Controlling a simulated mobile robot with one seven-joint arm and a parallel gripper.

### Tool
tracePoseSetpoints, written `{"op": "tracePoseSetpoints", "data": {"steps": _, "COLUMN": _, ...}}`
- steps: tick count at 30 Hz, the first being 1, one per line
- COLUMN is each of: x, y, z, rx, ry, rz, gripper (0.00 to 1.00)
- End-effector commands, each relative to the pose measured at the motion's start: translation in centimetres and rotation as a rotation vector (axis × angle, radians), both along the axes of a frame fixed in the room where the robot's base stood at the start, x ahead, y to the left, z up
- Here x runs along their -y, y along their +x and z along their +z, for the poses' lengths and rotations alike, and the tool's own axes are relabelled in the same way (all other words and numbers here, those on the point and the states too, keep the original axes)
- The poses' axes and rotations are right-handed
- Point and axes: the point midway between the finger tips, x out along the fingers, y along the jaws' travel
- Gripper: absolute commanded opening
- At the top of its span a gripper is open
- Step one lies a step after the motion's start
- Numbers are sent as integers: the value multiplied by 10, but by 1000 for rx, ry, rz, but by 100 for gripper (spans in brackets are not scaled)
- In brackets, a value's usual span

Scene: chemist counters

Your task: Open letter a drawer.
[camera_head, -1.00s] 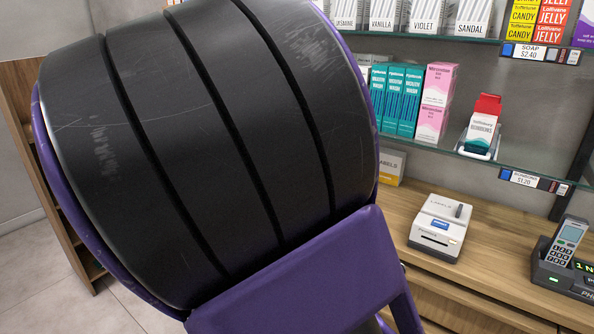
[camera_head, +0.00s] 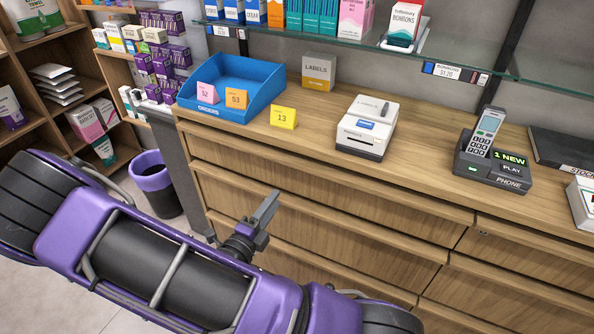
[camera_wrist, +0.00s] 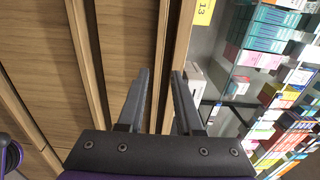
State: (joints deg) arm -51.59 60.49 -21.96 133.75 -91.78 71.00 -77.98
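The wooden counter has several wide drawer fronts, including a long top one (camera_head: 330,210) and another at the right (camera_head: 530,255). All the fronts that show look shut. No letter A label is legible on them. My gripper (camera_head: 268,208) is in front of the left part of the drawers, with nothing seen in it. In the wrist view my gripper (camera_wrist: 161,75) has its two fingers apart, beside the wooden fronts (camera_wrist: 45,50) and counter edge. I cannot tell whether it touches the wood. My arm hides the lower left drawers.
On the counter stand a blue orders tray (camera_head: 207,112), a yellow 13 card (camera_head: 284,118), a labels box (camera_head: 319,70), a label printer (camera_head: 366,128) and a phone (camera_head: 492,155). A purple-rimmed bin (camera_head: 155,185) stands left of the counter. A glass shelf (camera_head: 360,47) runs above.

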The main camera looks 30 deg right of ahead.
Motion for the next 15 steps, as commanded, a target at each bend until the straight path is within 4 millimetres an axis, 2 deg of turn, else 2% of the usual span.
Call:
{"op": "tracePoseSetpoints", "data": {"steps": 6, "x": 41, "y": 29, "z": -1, "rx": 2, "ry": 0, "rz": -5, "gripper": 34}}
{"op": "tracePoseSetpoints", "data": {"steps": 15, "x": 86, "y": 66, "z": -1, "rx": 4, "ry": 2, "rz": -4, "gripper": 34}}
